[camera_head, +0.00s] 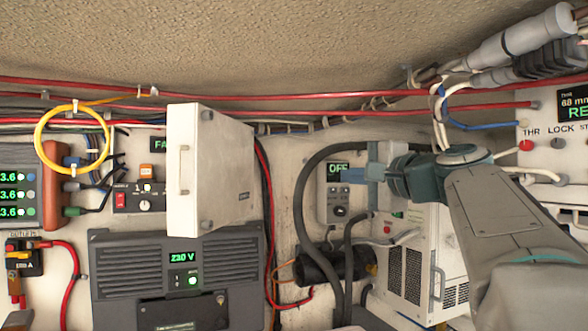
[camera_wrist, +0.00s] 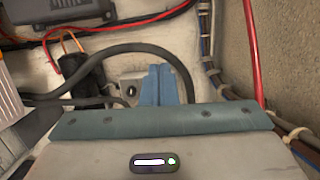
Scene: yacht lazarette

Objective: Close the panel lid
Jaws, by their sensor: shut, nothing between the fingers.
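The panel lid (camera_head: 210,170) is a thick off-white slab in the head view, left of centre. It stands open, swung out from the wall, with its broad face turned to the right. Part of a panel with a red switch, an orange switch and a knob (camera_head: 145,200) shows to its left; the lid hides the rest. My gripper (camera_head: 348,173) is to the right of the lid, clearly apart from it in the picture. Its blue fingers point left and are shut and empty. They also show in the wrist view (camera_wrist: 158,72). I cannot make out the lid there.
A small box reading OFF (camera_head: 337,205) is behind my fingertips. A black hose (camera_head: 300,190) loops around that area. A dark 230 V unit (camera_head: 185,275) sits below the lid. A white vented unit (camera_head: 410,265) stands under my wrist. Red cables (camera_head: 330,112) run along the top.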

